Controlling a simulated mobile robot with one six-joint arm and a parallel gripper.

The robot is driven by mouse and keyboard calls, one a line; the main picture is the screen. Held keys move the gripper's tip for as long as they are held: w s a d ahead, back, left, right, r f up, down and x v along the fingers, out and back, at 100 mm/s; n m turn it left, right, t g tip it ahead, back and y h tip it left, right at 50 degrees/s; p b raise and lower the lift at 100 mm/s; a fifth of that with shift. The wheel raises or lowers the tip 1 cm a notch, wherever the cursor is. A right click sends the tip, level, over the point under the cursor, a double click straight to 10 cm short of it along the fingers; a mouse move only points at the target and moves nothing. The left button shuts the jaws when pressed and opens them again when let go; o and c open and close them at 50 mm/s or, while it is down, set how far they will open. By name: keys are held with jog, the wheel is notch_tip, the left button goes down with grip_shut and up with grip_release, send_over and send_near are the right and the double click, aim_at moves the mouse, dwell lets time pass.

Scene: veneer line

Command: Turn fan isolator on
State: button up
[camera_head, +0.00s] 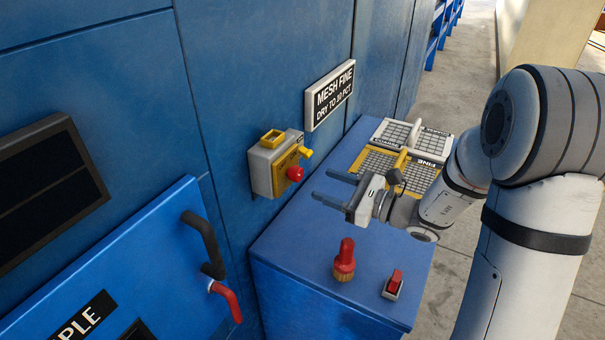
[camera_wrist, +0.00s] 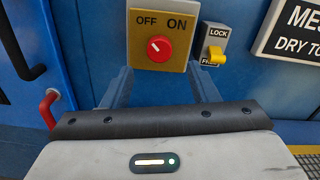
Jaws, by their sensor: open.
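The fan isolator is a grey box (camera_head: 262,165) on the blue wall with a yellow front plate. In the wrist view, its plate (camera_wrist: 142,37) reads OFF at left and ON at right. Its red knob (camera_wrist: 160,49) has a white mark pointing up and left, toward OFF. The red knob also shows in the head view (camera_head: 295,173). Beside the plate is a small LOCK/FREE switch (camera_wrist: 214,44) with a yellow lever; its lower label is partly hidden. My gripper (camera_head: 321,183) is open and empty, facing the knob from a short distance, its fingers (camera_wrist: 160,75) spread to either side below it.
Under my gripper is a blue cabinet top (camera_head: 300,240) with a red-capped knob (camera_head: 344,260), a red switch (camera_head: 394,284) and mesh screens (camera_head: 375,163). A MESH FINE sign (camera_head: 331,95) is right of the isolator. A blue door with a handle (camera_head: 204,245) is at left.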

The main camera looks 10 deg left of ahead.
aim_at(300, 176)
jog(key=p+x, duration=0.1)
jog(key=x, duration=0.6)
jog(key=shift+a, duration=0.15)
jog(key=c, duration=1)
